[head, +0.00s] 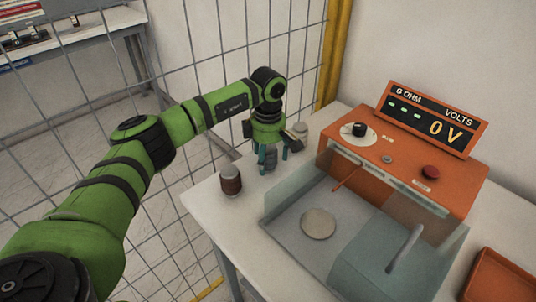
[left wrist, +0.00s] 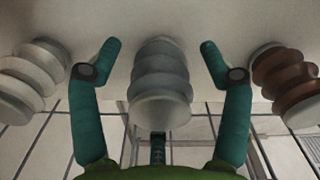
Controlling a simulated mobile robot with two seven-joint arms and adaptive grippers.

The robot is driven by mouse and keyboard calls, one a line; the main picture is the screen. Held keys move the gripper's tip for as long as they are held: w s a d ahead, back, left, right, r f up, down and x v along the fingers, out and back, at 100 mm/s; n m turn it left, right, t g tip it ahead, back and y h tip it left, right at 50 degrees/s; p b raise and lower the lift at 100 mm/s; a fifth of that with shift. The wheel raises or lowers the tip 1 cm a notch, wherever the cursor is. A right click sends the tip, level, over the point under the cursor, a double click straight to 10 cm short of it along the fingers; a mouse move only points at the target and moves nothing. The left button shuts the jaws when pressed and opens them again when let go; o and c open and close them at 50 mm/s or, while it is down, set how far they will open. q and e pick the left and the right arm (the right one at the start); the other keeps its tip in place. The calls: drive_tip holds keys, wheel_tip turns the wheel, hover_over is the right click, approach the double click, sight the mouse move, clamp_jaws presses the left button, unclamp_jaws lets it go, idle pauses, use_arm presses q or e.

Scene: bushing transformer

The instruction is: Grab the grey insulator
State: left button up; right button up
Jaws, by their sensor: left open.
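The grey insulator (left wrist: 160,85) is a ribbed grey piece in the middle of the left wrist view, standing on the white table. In the head view the grey insulator (head: 270,160) shows partly beneath my left gripper (head: 272,154). My left gripper (left wrist: 160,48) is open, with one teal finger on each side of the grey insulator. Gaps show between the fingers and the insulator in the left wrist view. My right gripper is in neither view.
A brown insulator (head: 231,180) and a pale insulator (head: 299,131) stand on either side. The orange test unit (head: 400,165) with its clear-walled tray (head: 282,212) is to the right. A wire fence (head: 215,60) runs behind the table (head: 210,200).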

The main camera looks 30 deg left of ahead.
use_arm(q)
drive_tip(key=c, duration=1.5)
drive_tip(key=shift+o, duration=0.2)
drive_tip(key=shift+r, duration=0.1)
